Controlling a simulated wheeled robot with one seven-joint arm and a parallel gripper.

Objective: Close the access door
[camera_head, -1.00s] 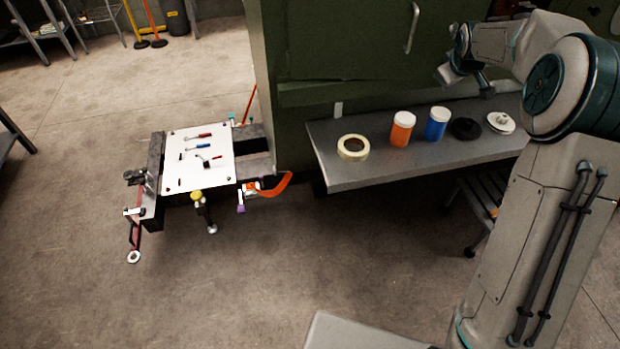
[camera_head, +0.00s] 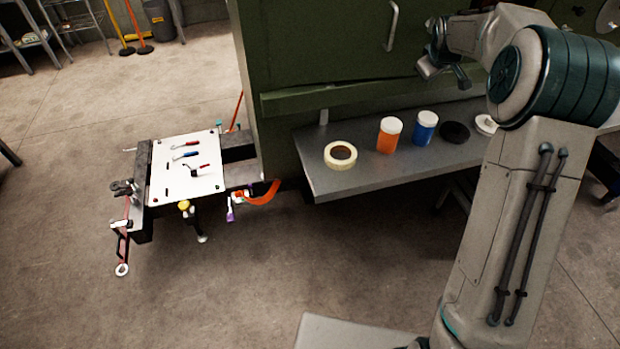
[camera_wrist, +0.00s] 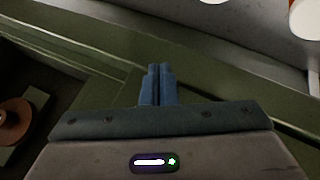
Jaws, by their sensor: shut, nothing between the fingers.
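A green door panel (camera_head: 320,40) with a silver bar handle (camera_head: 392,25) fills the upper middle of the head view. I cannot tell from this view whether it is open or closed. My gripper (camera_wrist: 159,68) is shut and empty in the wrist view, its two blue-grey fingers together in front of green framing (camera_wrist: 115,48). In the head view the end of my arm is to the right of the handle and above the bench. Whether the fingers touch the panel is not clear.
Below the panel, a grey bench (camera_head: 350,180) holds a tape roll (camera_head: 341,155), an orange jar (camera_head: 388,137), a blue jar (camera_head: 424,128) and a black disc (camera_head: 454,132). A tool cart (camera_head: 185,180) stands left.

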